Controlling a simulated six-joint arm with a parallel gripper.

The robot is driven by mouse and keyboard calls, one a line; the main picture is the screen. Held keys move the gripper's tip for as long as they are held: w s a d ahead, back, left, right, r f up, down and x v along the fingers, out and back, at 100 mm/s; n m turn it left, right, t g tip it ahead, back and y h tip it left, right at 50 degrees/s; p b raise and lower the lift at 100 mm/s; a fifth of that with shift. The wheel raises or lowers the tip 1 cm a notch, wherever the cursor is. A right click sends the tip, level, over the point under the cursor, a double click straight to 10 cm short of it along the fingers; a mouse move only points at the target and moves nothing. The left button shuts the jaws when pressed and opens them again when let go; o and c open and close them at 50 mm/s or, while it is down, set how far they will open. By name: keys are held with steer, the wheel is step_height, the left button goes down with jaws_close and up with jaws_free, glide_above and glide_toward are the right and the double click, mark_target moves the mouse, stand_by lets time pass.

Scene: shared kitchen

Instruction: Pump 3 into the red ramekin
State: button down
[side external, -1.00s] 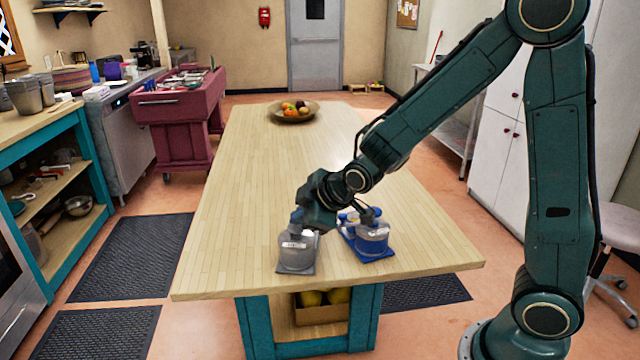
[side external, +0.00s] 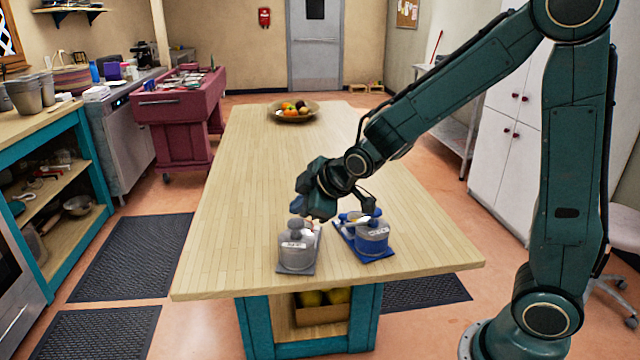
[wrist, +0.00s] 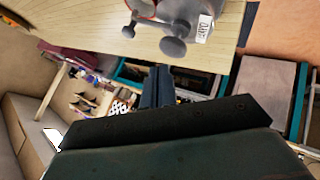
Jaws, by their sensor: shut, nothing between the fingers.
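A grey pump dispenser (side external: 296,254) with a white label stands on a grey plate near the front edge of the wooden table. Its knobbed top shows uncovered. A blue pump dispenser (side external: 372,240) stands on a blue plate just to its right. My gripper (side external: 303,209) is shut and empty, just above the grey dispenser's top; a small gap seems to separate them. In the wrist view the grey dispenser (wrist: 184,18) and its round knob (wrist: 173,47) show at the top. A red curved rim (wrist: 142,9) shows beside it, cut off; I cannot tell whether it is the red ramekin.
A fruit bowl (side external: 293,115) stands at the table's far end. The wooden tabletop (side external: 250,170) is clear between the bowl and the dispensers. A dark red cart (side external: 180,105) stands apart at the left.

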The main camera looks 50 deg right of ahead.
mark_target(300, 223)
steer(key=shift+r, duration=0.15)
steer(key=shift+r, duration=2.85)
stand_by(0.5)
step_height(300, 223, up, 3)
steer(key=shift+f, duration=0.15)
stand_by(0.3)
steer(key=shift+f, duration=4.35)
steer(key=shift+f, duration=0.45)
